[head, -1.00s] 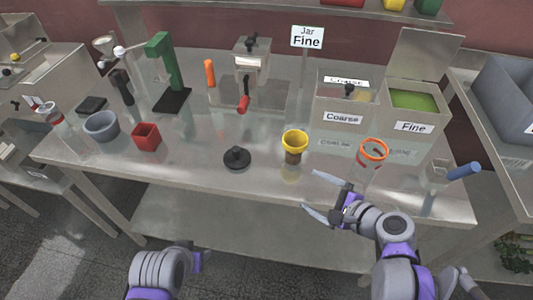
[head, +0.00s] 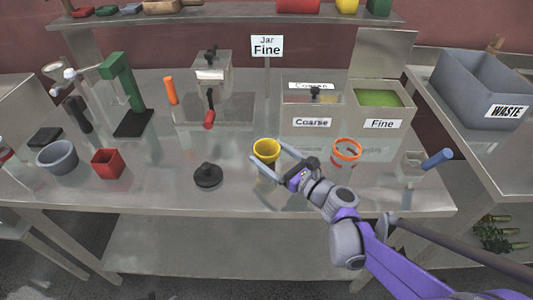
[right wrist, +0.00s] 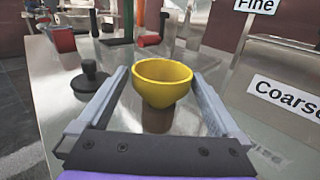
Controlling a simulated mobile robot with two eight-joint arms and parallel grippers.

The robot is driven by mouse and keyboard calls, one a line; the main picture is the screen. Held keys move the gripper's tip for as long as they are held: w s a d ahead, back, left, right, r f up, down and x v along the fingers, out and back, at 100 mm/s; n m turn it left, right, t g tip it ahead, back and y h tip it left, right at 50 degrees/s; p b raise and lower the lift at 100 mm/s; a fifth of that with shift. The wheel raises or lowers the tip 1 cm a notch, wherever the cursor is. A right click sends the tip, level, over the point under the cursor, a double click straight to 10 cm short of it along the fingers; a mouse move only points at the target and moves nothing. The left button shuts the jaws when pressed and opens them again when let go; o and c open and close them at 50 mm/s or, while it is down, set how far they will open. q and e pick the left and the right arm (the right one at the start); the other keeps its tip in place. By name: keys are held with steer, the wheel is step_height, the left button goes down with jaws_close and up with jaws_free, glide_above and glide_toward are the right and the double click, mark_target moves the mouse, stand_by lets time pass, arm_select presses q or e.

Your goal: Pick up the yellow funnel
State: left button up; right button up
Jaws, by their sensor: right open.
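The yellow funnel (head: 266,149) is a small cup-like shape with a wide round mouth, upright near the middle front of the steel table. It also shows in the right wrist view (right wrist: 161,83), with a brownish part below its bowl. My right gripper (head: 268,160) is open, with one finger on each side of the funnel. In the right wrist view the two fingers (right wrist: 162,100) stand apart, left and right of the funnel, with visible gaps to it. My left gripper is not in view.
A black knobbed disc (head: 207,176) stands left of the funnel, and a clear jar with an orange rim (head: 346,152) stands right of it. Coarse (head: 312,121) and Fine (head: 382,122) bins stand behind. A red square cup (head: 107,162) and grey bowl (head: 57,158) are further left.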

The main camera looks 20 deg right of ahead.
mark_target(258, 143)
steer(key=x, duration=0.5)
steer(key=shift+d+r, duration=0.15)
steer(key=shift+r, duration=0.05)
steer(key=shift+s, duration=0.1)
steer(key=c, duration=1.1)
